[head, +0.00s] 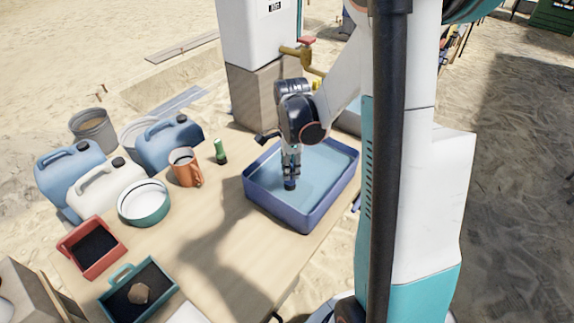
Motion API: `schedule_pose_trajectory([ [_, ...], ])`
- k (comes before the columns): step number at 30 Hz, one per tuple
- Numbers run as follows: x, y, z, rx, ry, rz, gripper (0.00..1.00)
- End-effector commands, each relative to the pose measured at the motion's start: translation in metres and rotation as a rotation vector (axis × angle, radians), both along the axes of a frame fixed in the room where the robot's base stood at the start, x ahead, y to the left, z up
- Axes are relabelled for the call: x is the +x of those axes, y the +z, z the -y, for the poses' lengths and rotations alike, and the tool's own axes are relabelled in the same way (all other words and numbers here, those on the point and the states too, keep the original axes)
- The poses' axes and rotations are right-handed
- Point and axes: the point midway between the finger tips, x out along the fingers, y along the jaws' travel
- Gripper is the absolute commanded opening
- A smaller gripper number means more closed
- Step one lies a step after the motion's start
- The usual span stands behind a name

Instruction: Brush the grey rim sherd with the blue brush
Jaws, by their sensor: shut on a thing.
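My gripper (291,172) points straight down over the blue basin (262,205) and is shut on a small dark blue thing (290,185). By its colour it looks like the blue brush, but the fingers hide most of it. Its lower end is inside the basin's outline; I cannot tell whether it touches the water. A brownish-grey sherd (138,293) lies on the dark bed of the teal tray (158,270) at the front left, well away from my gripper. I cannot tell whether it is the grey rim sherd.
A green brush-like thing (220,152) stands beside an orange mug (184,168). A white-and-teal bowl (143,219), a red tray (110,232) and jerrycans (168,146) are at the left. A tapped water container (255,35) stands behind the basin. The table's middle (205,225) is clear.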

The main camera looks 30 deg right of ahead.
Motion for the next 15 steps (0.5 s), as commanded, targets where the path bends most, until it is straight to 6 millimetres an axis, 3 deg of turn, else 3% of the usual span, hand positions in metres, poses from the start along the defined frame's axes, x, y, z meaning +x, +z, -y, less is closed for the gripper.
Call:
schedule_pose_trajectory([
  [6, -0.008, 0.001, 0.003, 0.000, 0.000, 0.000, 0.01],
  [15, 0.005, 0.000, -0.002, 0.000, 0.002, 0.000, 0.01],
])
